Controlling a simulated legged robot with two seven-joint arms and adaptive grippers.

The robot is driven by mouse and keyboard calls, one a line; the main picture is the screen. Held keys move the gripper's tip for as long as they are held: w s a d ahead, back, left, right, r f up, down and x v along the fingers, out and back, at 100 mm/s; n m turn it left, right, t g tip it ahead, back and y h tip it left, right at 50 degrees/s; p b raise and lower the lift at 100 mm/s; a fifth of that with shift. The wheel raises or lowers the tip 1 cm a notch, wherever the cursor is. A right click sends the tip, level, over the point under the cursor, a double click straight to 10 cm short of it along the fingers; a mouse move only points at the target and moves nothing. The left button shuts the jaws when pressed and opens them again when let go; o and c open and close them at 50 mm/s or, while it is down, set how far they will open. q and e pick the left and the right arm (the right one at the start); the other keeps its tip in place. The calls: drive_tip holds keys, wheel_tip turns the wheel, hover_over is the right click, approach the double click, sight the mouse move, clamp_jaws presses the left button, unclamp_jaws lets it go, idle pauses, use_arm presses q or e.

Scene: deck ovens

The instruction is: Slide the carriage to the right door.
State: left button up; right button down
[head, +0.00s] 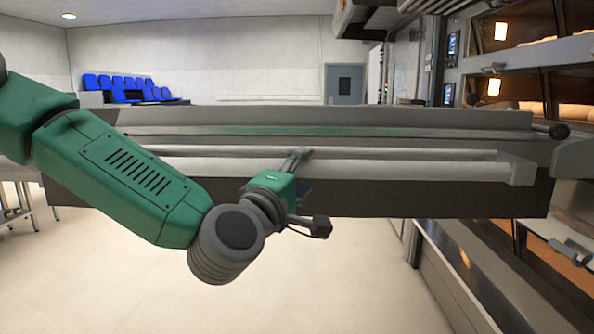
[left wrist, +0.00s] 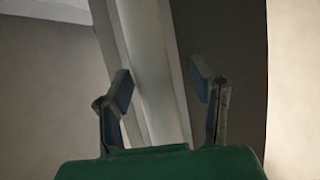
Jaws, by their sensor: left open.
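The carriage (head: 420,198) is a long grey body across the middle of the head view, with a pale handle bar (head: 420,171) along its near side. My left gripper (head: 297,160) reaches the bar near its middle. In the left wrist view, the two fingers of my left gripper (left wrist: 162,78) stand apart, with the pale bar (left wrist: 155,70) running between them. Contact with the bar cannot be made out. Oven doors with glass windows (head: 505,35) are at the right; which one is the right door cannot be told. My right gripper is not in view.
A metal ledge (head: 455,262) runs low along the ovens. Blue chairs (head: 125,88) stand far back left. The pale floor (head: 330,275) below the carriage looks clear.

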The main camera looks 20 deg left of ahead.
use_arm(q)
drive_tip(key=shift+d+r, duration=0.2)
drive_tip(key=shift+r, duration=0.05)
drive_tip(key=v, duration=0.7)
drive_tip(key=shift+a+f, duration=0.1)
drive_tip(key=shift+a, duration=0.15)
drive_tip(key=shift+s+d, duration=0.2)
drive_tip(key=shift+d, duration=0.2)
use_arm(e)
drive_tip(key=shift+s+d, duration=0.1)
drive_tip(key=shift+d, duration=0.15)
use_arm(q)
drive_tip(key=shift+f, duration=0.15)
